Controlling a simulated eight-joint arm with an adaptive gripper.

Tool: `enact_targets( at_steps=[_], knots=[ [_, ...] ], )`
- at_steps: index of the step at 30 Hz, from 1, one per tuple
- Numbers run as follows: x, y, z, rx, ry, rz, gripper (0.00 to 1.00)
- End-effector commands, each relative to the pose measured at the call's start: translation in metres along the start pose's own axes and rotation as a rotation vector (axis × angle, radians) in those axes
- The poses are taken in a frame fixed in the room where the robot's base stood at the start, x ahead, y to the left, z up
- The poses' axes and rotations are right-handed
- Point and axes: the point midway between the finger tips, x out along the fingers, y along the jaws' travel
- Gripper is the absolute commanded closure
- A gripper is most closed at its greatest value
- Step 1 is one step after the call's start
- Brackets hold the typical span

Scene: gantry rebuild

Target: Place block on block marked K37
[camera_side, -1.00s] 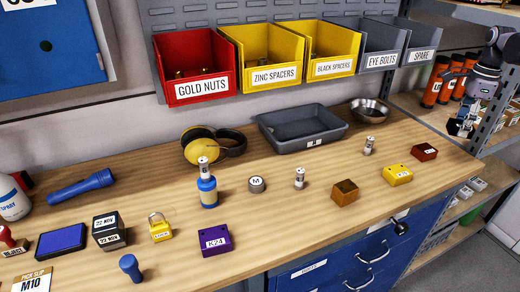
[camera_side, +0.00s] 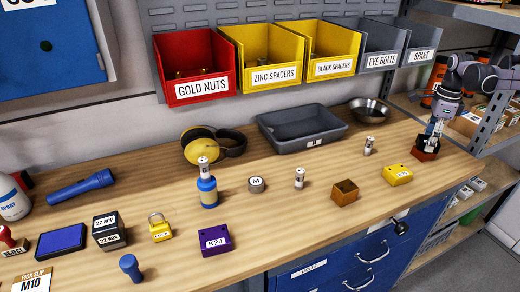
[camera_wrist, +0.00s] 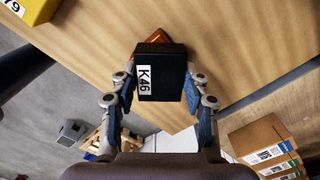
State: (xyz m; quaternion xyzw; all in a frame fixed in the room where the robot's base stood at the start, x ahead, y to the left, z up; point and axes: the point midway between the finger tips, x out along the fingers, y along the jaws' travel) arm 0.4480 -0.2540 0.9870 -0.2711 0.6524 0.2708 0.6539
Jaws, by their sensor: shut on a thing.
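My gripper (camera_wrist: 160,100) is shut on a black block (camera_wrist: 162,70) with a white label reading K46. In the side view, my gripper (camera_side: 434,135) is at the right end of the bench, right over a dark red block (camera_side: 422,155). The wrist view shows an orange-red corner of that block (camera_wrist: 157,36) past the black block's far edge; the rest is hidden. I cannot tell whether the two blocks touch. No K37 marking is readable. A yellow block (camera_side: 397,174) lies to its left; its label ends in 79 in the wrist view (camera_wrist: 28,8).
A brown-gold block (camera_side: 344,192) and a purple block (camera_side: 214,240) marked K24 lie further left. A small metal cylinder (camera_side: 369,146) and a metal bowl (camera_side: 369,111) stand behind. The bench's right edge is close to my gripper. Shelving with boxes (camera_wrist: 262,138) stands beyond it.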

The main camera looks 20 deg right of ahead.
Motion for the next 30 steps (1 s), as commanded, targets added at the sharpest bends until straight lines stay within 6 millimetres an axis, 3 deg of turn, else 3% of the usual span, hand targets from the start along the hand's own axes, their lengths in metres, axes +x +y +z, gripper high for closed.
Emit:
enact_targets(
  at_steps=[9,10,12,23,30],
  knots=[
    [0.002,0.0,0.0,0.0,0.0,0.0,1.0],
    [0.003,-0.001,0.0,0.0,0.0,0.0,0.48],
    [0.003,-0.001,0.0,0.0,0.0,0.0,0.31],
    [0.0,0.0,0.0,0.0,0.0,0.0,0.31],
    [-0.028,0.0,0.0,0.0,0.0,0.0,0.31]
  ],
)
